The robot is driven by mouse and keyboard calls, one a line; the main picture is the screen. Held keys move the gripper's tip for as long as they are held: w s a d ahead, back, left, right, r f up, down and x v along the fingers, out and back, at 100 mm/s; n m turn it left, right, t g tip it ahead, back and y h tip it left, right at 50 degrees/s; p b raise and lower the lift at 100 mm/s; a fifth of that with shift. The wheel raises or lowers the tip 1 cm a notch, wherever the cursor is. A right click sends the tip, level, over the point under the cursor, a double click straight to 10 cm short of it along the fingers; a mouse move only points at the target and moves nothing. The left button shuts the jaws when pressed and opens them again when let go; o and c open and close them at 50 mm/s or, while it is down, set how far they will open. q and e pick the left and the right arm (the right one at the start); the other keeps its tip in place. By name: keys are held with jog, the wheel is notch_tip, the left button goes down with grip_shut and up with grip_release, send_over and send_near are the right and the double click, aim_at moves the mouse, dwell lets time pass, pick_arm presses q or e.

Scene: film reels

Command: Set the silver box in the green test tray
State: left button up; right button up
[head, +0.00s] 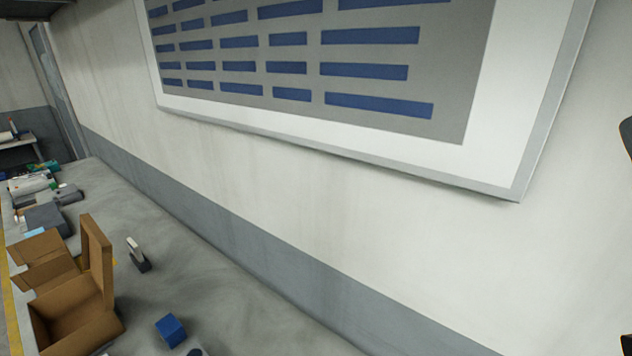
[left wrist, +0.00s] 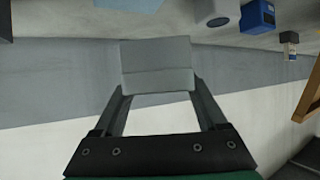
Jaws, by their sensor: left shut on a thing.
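My left gripper (left wrist: 156,92) is in the left wrist view, with its two fingers shut on the silver box (left wrist: 156,64). The box is a plain light grey block with a seam across it, held at the fingertips in front of the wall. No green tray can be made out in the head view. Neither gripper can be made out in the head view.
A blue block (head: 171,330) and a small upright item (head: 138,255) stand on the grey bench (head: 165,275). The blue block also shows in the left wrist view (left wrist: 257,17). A board (head: 480,170) hangs on the wall.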

pick_arm(q)
jog(key=s+d+r+n+y, duration=0.1)
jog(key=s+d+r, duration=0.1)
jog(key=s+d, duration=0.6)
jog(key=s+r+p, duration=0.3)
jog(key=r+p, duration=0.4)
jog(key=p, duration=0.2)
jog(key=s+a+r+p, duration=0.1)
jog(key=s+r+p, duration=0.3)
jog(key=r+p, duration=0.3)
jog(key=shift+a+r+p, duration=0.15)
jog(key=shift+r+p, duration=0.25)
jog(key=shift+p, duration=0.55)
jog(key=shift+n+y, duration=0.3)
